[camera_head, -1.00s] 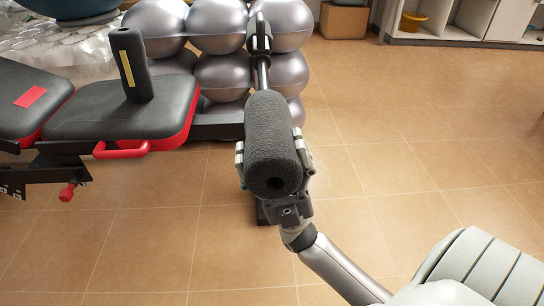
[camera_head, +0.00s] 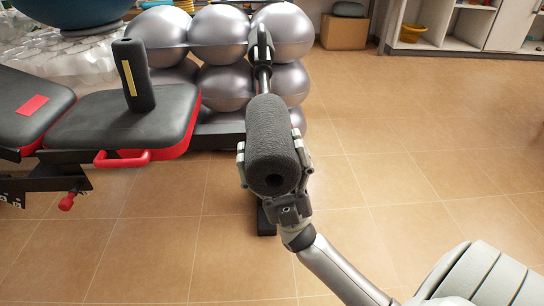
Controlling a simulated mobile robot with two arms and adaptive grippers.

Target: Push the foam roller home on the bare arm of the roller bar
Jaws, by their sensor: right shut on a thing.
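A dark grey foam roller (camera_head: 274,145) lies lengthwise away from me in the middle of the view, with a dark hole in its near end. My right gripper (camera_head: 274,170) is shut on it near that end, one finger on each side. The metal arm of the roller bar (camera_head: 263,80) meets the roller's far end in line with it. How far it reaches inside is hidden. A dark pad (camera_head: 260,46) sits on the bar farther back, with a short length of bare metal between it and the roller. My left gripper is not in view.
A black and red bench (camera_head: 110,125) stands at the left, with a dark upright cylinder with a yellow stripe (camera_head: 133,75) on it. Silver balls (camera_head: 220,35) are stacked behind the bar. The tiled floor (camera_head: 400,170) at the right is clear.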

